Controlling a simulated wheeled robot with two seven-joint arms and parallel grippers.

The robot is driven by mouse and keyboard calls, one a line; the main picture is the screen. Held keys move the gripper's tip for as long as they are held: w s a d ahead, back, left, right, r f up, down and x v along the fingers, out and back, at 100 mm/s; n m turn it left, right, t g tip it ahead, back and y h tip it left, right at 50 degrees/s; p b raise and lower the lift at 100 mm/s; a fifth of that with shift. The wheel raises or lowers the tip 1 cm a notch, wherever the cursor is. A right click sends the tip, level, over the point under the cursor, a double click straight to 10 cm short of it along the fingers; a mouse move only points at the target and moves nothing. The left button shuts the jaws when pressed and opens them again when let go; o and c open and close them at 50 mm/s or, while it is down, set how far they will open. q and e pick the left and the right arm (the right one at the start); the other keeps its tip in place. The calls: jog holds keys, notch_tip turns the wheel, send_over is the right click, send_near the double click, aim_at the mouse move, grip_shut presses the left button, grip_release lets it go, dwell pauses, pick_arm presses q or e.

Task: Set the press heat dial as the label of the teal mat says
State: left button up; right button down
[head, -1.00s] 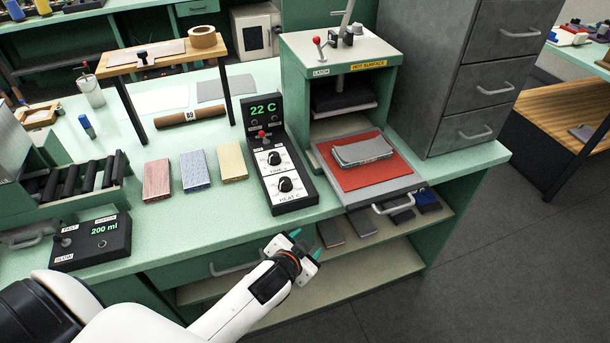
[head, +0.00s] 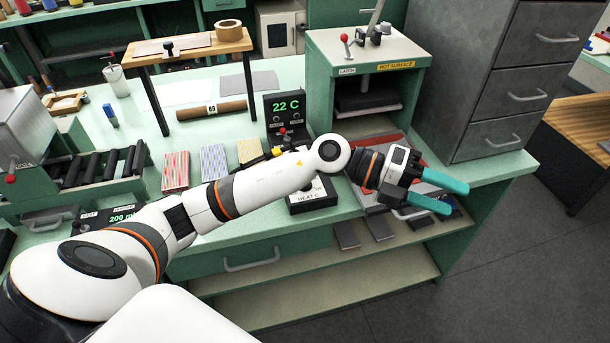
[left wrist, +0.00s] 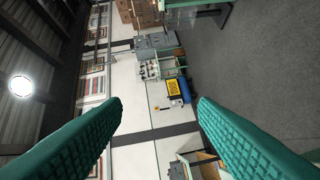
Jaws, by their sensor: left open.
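The press control box (head: 281,106) stands on the bench and its display reads 22 C. Its lower end carries the HEAT C label (head: 312,198); my left arm covers most of the dials, so the heat setting cannot be read. My left gripper (head: 458,198) is open and empty, to the right of the box and in front of the press (head: 366,48). In the left wrist view its teal fingers (left wrist: 160,112) stand wide apart with nothing between them. I cannot pick out a teal mat or read its label. My right gripper is not in view.
The grey drawer cabinet (head: 515,80) stands right of the press. Several flat pieces, including a dark one (head: 346,235), lie on the low shelf (head: 330,268) under the bench. Coloured blocks (head: 175,170) and a roller unit (head: 95,165) stand to the left.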

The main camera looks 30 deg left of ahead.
pick_arm(q)
jog(key=w+a+f+m+g+y, duration=0.1)
jog(key=w+a+f+y, duration=0.15)
jog(key=a+y, duration=0.35)
jog(key=w+a+f+m+g+y, duration=0.1)
jog(key=a+f+y, duration=0.3)
jog(key=a, duration=0.4)
jog(key=a+r+n+g+y, duration=0.1)
jog(key=a+r+n+y, duration=0.2)
jog(key=a+y, duration=0.8)
jog(key=a+f+h+p, duration=0.1)
jog(key=f, duration=0.3)
jog(key=a+f+h+p, duration=0.1)
jog(key=f+h, duration=0.1)
jog(key=f, duration=0.1)
jog(key=a+f+h+p, duration=0.1)
jog(key=a+f, duration=0.1)
jog(key=f, duration=0.2)
jog(key=shift+f, duration=0.35)
jog(key=shift+c, duration=0.3)
jog(key=c, duration=0.9)
